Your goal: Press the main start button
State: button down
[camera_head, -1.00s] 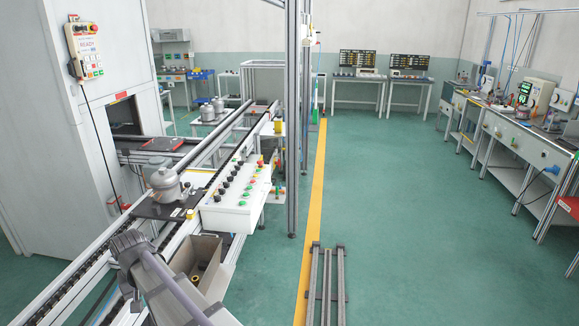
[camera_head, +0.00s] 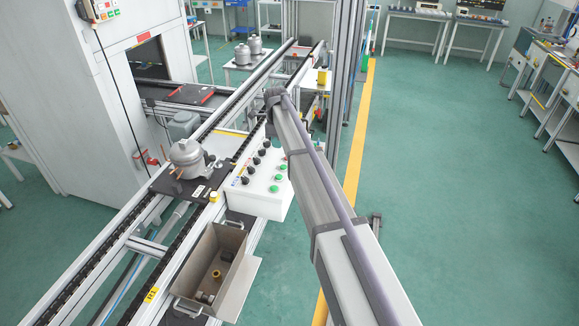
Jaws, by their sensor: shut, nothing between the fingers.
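The white control box (camera_head: 262,205) stands beside the conveyor, with a sloped top carrying rows of black knobs and green buttons. A green button (camera_head: 274,189) is near the front edge, and another green button (camera_head: 283,167) is farther back. Labels are too small to read, so I cannot tell which button is the main start. My arm reaches over the right side of the box and hides part of it. Its far end is a dark joint above the box's back; my gripper's fingers cannot be made out.
A grey compressor (camera_head: 187,152) sits on a dark plate on the conveyor, left of the box. An open metal bin (camera_head: 198,265) with small parts is in front. Frame posts (camera_head: 345,75) rise behind my arm.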

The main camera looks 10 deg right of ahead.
aim_at(279, 176)
jog(key=f+b, duration=0.8)
jog(key=f, duration=0.1)
jog(key=f+b, duration=0.4)
jog(key=b, duration=0.1)
jog(key=shift+w+d+f, duration=0.2)
jog(key=shift+w+f, duration=0.1)
jog(key=shift+f, duration=0.05)
jog(key=shift+f+b, duration=0.4)
jog(key=shift+b, duration=0.1)
